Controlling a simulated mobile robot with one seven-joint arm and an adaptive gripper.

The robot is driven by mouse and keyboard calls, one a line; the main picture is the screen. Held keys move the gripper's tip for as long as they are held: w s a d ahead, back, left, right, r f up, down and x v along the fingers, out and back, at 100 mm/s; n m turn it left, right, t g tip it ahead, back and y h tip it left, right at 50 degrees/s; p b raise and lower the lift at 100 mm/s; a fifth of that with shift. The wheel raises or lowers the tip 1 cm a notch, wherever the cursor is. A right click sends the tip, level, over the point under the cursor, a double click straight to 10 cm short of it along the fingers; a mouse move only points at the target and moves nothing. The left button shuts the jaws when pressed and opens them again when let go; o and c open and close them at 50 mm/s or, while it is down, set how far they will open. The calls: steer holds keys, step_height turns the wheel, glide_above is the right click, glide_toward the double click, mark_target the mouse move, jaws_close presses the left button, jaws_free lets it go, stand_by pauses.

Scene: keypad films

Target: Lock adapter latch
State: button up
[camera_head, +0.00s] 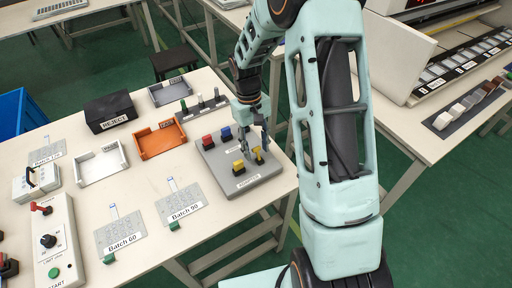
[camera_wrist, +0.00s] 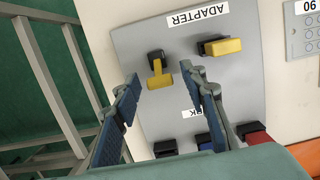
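A grey board (camera_head: 215,165) labelled ADAPTER sits near the table's right edge and fills much of the wrist view (camera_wrist: 145,35). Two yellow-handled pieces on black mounts stand by that label. One is a T-shaped yellow handle (camera_head: 258,155), also in the wrist view (camera_wrist: 160,74). The other is a yellow bar (camera_head: 238,167), shown in the wrist view (camera_wrist: 222,47). My gripper (camera_head: 255,146) hangs over the board. In the wrist view my gripper (camera_wrist: 165,83) is open and empty, fingertips either side of the T-shaped handle. Contact cannot be told. Which piece is the latch cannot be told.
A red piece (camera_head: 207,142) and a blue piece (camera_head: 226,133) stand on the board's far side. An orange tray (camera_head: 160,140), a white tray (camera_head: 101,165) and a black REJECT box (camera_head: 109,112) lie to the left. Batch cards (camera_head: 179,202) lie nearer.

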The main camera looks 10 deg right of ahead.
step_height(320, 180, up, 12)
steer(key=w, duration=0.2)
steer(key=shift+a+f, duration=0.2)
steer(key=shift+a, duration=0.15)
